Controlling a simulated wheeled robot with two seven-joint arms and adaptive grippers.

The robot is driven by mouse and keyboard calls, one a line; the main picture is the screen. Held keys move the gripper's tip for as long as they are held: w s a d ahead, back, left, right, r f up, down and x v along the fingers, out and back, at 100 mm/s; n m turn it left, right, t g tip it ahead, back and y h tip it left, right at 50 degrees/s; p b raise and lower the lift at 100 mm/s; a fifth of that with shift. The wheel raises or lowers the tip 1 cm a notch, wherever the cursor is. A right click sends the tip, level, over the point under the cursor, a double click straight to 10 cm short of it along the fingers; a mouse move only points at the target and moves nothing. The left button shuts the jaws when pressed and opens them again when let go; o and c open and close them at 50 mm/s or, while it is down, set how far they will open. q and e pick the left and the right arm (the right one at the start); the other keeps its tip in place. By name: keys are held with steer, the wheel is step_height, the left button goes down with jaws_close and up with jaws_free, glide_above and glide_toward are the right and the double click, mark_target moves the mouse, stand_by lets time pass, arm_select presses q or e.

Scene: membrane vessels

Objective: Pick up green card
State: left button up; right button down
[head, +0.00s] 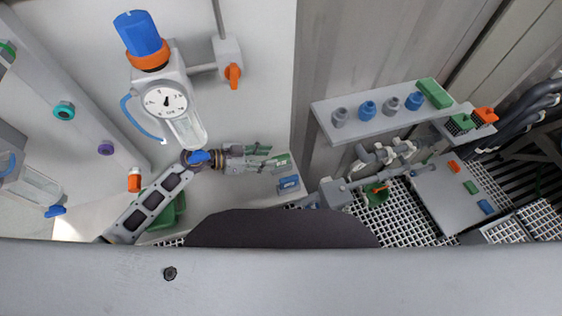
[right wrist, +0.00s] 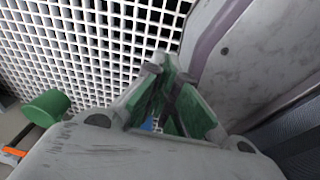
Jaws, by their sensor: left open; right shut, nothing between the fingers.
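A small flat green piece (head: 283,159), which looks like a green card, is at the right end of a pale ledge in the head view. My left gripper (head: 268,157) is open beside it, its fingers pointing right. I cannot tell whether they touch it or surround it. Another small green piece (head: 471,187) lies on a grey panel at the right, between an orange piece (head: 453,166) and a blue piece (head: 486,206). In the right wrist view my right gripper (right wrist: 163,75) is shut and empty above white grating.
A blue piece (head: 289,184) sits below the green one on the ledge. A gauge with a blue knob (head: 165,101) hangs above my left arm. A shelf (head: 385,120) holds several knobs and a green block (head: 434,93). A green cylinder (right wrist: 46,108) shows beside my right gripper.

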mark_target(281, 157)
arm_select(q)
steer(key=shift+w+d+f, duration=0.1)
steer(key=shift+d+f, duration=0.05)
steer(key=shift+d, duration=0.2)
arm_select(e)
steer(key=shift+s+d, duration=0.15)
steer(key=shift+s, duration=0.3)
steer(key=shift+w, duration=0.1)
arm_select(q)
steer(key=shift+x, duration=1.95)
steer(key=shift+w+d+f+b, duration=0.1)
steer(key=shift+d+f+b, duration=0.25)
steer(key=shift+d, duration=0.2)
steer(key=shift+f, duration=0.1)
arm_select(e)
steer(key=shift+w+d+f, duration=0.2)
steer(key=shift+w+f, duration=0.1)
steer(key=shift+w, duration=0.1)
steer(key=shift+s, duration=0.1)
arm_select(q)
jaws_close()
